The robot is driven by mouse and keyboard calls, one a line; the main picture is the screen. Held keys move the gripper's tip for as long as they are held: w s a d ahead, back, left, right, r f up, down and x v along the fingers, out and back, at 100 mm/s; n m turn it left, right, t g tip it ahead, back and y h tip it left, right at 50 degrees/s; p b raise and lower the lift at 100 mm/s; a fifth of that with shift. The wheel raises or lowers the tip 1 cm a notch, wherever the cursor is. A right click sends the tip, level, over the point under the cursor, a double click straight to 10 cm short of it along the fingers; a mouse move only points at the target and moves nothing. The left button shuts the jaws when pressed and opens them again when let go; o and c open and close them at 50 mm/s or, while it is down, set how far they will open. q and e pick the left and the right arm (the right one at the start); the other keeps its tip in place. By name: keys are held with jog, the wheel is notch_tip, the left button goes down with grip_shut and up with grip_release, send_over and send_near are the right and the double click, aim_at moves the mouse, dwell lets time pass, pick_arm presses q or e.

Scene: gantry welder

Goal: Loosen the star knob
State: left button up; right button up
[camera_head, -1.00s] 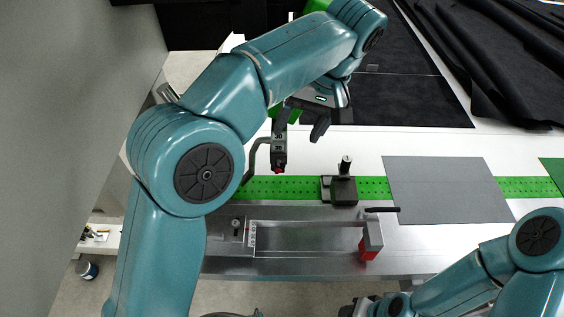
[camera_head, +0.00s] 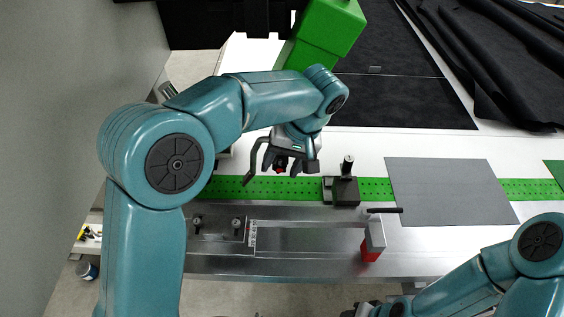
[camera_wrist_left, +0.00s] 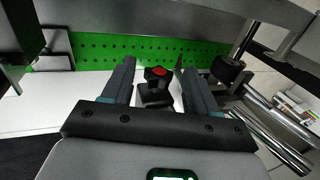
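The star knob (camera_head: 281,169) is a small dark knob with a red centre, just behind the green perforated strip. In the left wrist view the star knob (camera_wrist_left: 158,73) sits on a black base, red cap towards the camera. My left gripper (camera_head: 281,173) is above it, its fingers spread to either side. In the left wrist view the left gripper (camera_wrist_left: 159,76) is open, with gaps between fingers and knob; I see no contact. The gripper hides much of the knob's mount in the head view. My right gripper (camera_head: 362,308) is partly cut off at the bottom edge.
A black clamp block (camera_head: 342,190) with an upright post stands right of the left gripper on the green strip (camera_head: 375,188). A metal fixture with a red block (camera_head: 370,251) lies in front. A grey sheet (camera_head: 445,190) lies right.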

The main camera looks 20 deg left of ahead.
pick_arm(q)
jog(key=c, duration=0.8)
jog(key=shift+o, duration=0.2)
jog(key=shift+a+f+h+b, duration=0.1)
jog(key=shift+h+b, duration=0.4)
jog(key=shift+b, duration=0.15)
jog(key=o, duration=1.1)
jog(key=shift+c, duration=0.2)
jog(key=shift+r, duration=0.2)
jog(key=s+p+v, duration=0.1)
jog(key=p+v, duration=0.1)
jog(key=v, duration=1.4)
jog(key=shift+w+r+p, duration=0.15)
jog(key=shift+w+p, duration=0.1)
jog(key=shift+p, duration=0.1)
jog(key=shift+a, duration=0.1)
